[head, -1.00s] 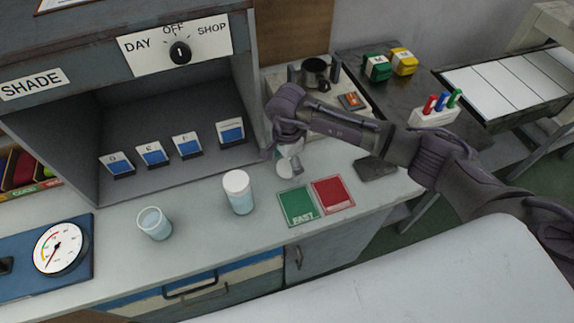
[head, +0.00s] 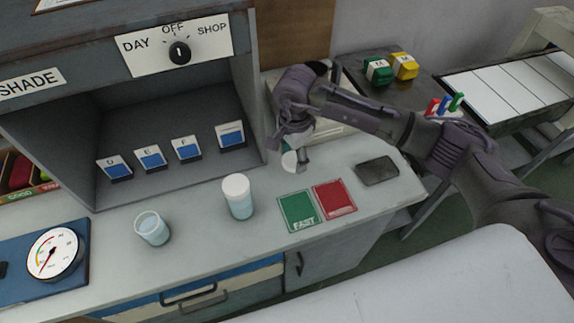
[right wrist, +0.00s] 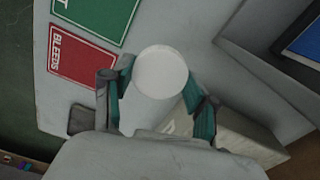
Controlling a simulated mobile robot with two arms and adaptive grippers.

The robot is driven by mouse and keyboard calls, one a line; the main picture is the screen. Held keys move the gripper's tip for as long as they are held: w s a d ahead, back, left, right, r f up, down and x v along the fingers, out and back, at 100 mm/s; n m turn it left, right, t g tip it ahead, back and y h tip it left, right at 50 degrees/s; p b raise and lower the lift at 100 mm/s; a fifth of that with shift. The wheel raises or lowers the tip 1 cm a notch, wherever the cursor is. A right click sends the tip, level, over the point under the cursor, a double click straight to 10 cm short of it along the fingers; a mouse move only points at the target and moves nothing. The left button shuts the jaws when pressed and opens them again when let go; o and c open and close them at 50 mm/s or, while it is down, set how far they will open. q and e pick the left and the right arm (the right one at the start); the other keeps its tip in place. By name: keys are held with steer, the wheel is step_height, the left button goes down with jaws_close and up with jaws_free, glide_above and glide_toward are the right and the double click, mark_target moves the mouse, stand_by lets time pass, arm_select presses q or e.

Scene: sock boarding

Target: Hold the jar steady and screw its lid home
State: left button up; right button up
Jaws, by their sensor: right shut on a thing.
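An open clear jar (head: 153,229) with pale blue contents stands on the counter at left of centre in the head view. A taller pale blue jar (head: 240,205) with a white lid (head: 236,185) on top stands upright to its right. My right gripper (head: 299,150) points down above the counter, right of both jars. It is shut on a white piece (head: 290,162) with a round flat end. In the right wrist view this white piece (right wrist: 162,73) lies between the teal finger pads; the gripper hides part of it. I cannot tell whether it is a lid or a small container. My left gripper is not in view.
A green card (head: 299,211) and a red card (head: 334,198) lie in front of the right gripper. A dark flat slab (head: 376,171) lies to their right. A dial gauge (head: 55,253) sits at far left. Several blue-and-white cards stand in the shade booth (head: 205,110). The counter's front strip is clear.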

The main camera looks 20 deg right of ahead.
arm_select(q)
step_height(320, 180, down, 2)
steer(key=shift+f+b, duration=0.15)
steer(key=shift+b, duration=0.85)
arm_select(e)
steer(key=s+d+r, duration=0.5)
steer(key=d+r, duration=0.1)
steer(key=d, duration=0.2)
steer(key=shift+d, duration=0.4)
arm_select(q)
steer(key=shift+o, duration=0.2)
arm_select(e)
steer(key=shift+s, duration=0.1)
